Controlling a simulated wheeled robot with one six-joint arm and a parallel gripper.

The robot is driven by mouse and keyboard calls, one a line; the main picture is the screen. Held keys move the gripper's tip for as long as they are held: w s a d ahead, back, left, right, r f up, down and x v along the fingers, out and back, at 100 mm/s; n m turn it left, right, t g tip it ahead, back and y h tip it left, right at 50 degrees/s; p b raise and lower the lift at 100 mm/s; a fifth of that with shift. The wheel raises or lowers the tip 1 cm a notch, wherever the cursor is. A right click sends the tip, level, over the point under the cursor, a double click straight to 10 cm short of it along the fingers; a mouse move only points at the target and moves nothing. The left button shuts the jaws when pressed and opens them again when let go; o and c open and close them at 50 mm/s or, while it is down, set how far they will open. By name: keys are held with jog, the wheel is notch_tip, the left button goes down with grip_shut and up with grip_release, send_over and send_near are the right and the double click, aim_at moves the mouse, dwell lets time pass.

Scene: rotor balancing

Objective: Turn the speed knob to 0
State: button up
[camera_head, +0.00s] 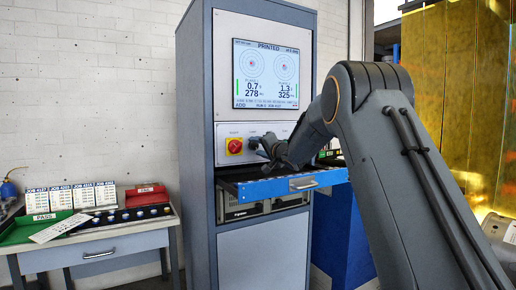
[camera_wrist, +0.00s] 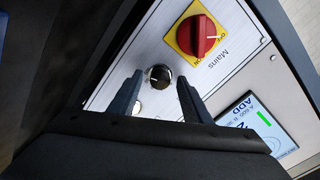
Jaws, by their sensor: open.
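A small round black knob (camera_wrist: 158,75) with a pale pointer mark sits on the light control panel in the wrist view. Its label and scale are not readable, so I cannot tell what speed it is set to. My gripper (camera_wrist: 160,77) is open, with one dark finger on each side of the knob and visible gaps between. I cannot tell how deep the fingertips reach. In the head view my gripper (camera_head: 264,144) is at the panel, right of the red mains switch (camera_head: 235,146), and covers part of the controls.
The red mains switch on its yellow plate also shows in the wrist view (camera_wrist: 197,36), close to the knob. A screen (camera_head: 266,75) is above the panel. A blue-fronted drawer (camera_head: 265,190) juts out below. A side table (camera_head: 100,246) with trays and job cards stands left.

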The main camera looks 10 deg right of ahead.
jog(key=c, duration=1)
jog(key=shift+c, duration=0.2)
